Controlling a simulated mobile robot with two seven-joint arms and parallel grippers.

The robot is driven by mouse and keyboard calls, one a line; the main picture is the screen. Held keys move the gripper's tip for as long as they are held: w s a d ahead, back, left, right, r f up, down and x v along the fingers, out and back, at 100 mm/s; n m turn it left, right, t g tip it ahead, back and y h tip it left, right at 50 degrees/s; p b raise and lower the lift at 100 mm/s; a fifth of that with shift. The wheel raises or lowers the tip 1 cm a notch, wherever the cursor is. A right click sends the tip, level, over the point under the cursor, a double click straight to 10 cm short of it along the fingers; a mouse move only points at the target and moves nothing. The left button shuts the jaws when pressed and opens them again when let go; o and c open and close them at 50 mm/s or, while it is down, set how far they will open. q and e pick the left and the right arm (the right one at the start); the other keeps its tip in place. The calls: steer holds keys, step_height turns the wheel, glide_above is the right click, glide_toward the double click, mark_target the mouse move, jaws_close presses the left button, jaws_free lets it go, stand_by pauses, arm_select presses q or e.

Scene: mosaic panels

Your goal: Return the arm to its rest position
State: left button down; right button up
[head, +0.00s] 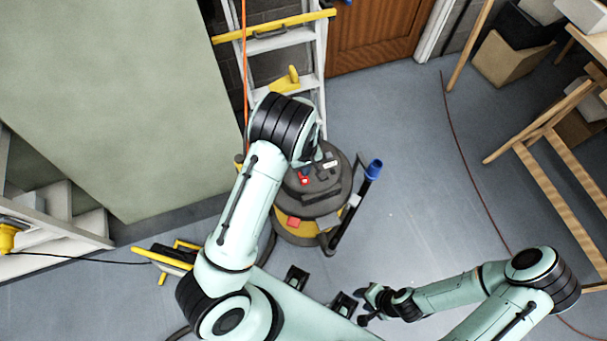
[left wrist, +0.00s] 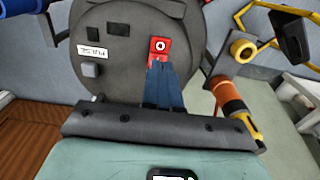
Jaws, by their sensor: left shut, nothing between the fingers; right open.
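My left arm reaches up over the workshop vacuum (head: 326,190). In the left wrist view, my left gripper (left wrist: 160,66) has its blue fingers shut together with nothing between them. Its fingertips overlap the lower edge of a red switch (left wrist: 160,45) on the vacuum's dark grey top. I cannot tell whether they touch it. In the head view the red switch (head: 304,179) shows just below my left wrist, and the left fingers are hidden by the arm. My right gripper (head: 368,306) is open and empty at the lower middle, above the floor.
A stepladder (head: 284,43) stands behind the vacuum. A blue-ended tube (head: 374,170) rises at the vacuum's right. A large greenish panel (head: 120,90) is on the left, wooden trestles (head: 545,165) on the right. A cable crosses the floor; the floor between vacuum and trestles (head: 430,190) is otherwise clear.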

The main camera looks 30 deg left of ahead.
arm_select(q)
steer(key=shift+r, duration=0.5)
steer(key=s+d+f+m+g+h, duration=0.1)
steer(key=s+f+m, duration=0.1)
steer(key=s+f, duration=0.4)
steer(key=s+d+f+m, duration=0.1)
steer(key=s+f, duration=0.3)
steer(key=s, duration=0.4)
steer(key=s+d+m+h, duration=0.2)
steer(key=s+d+m, duration=0.1)
steer(key=s+d, duration=0.5)
steer(key=s, duration=0.3)
steer(key=shift+d+r+h, duration=0.15)
steer(key=shift+r+h, duration=0.1)
steer(key=shift+h, duration=0.15)
